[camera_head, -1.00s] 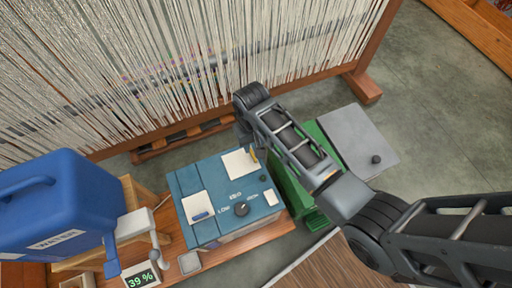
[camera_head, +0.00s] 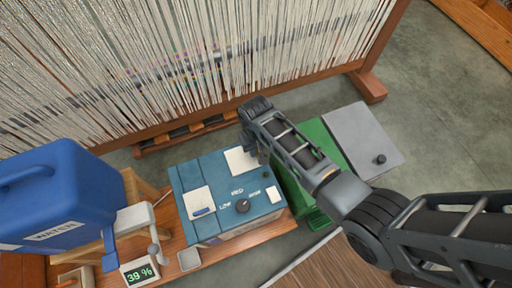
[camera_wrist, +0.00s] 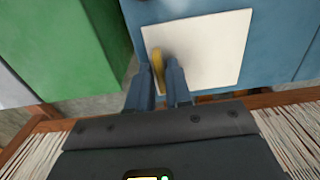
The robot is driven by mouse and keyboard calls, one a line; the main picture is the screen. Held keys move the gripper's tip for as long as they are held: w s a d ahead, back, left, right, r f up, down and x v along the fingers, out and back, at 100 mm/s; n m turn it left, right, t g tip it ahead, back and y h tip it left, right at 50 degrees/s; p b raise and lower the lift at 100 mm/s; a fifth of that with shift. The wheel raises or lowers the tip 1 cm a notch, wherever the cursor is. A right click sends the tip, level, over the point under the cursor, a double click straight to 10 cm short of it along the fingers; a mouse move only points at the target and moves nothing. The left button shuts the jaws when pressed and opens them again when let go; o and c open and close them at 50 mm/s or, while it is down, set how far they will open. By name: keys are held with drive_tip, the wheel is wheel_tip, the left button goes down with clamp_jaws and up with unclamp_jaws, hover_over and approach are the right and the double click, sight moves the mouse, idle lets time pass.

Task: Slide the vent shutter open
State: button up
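The blue machine (camera_head: 222,224) stands on a wooden surface, with a dial marked LOW, MED and HIGH. On its top, at the back right, is a white plate (camera_head: 238,159), which looks like the vent shutter. The wrist view shows this plate (camera_wrist: 212,50) with a yellow tab (camera_wrist: 158,58) near its left edge. My gripper (camera_wrist: 160,78) has one finger on each side of the tab, close to it. Whether the fingers press on it is not clear. In the head view my gripper (camera_head: 263,155) is at the plate's right edge and hides the tab.
A blue water container (camera_head: 58,195) stands at the left, with a display reading 39 % (camera_head: 139,274) below it. A green box (camera_head: 312,205) and a grey panel with a black knob (camera_head: 360,140) lie right of the machine. A loom (camera_head: 200,60) stands behind.

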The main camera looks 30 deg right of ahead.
clamp_jaws()
idle(0.8)
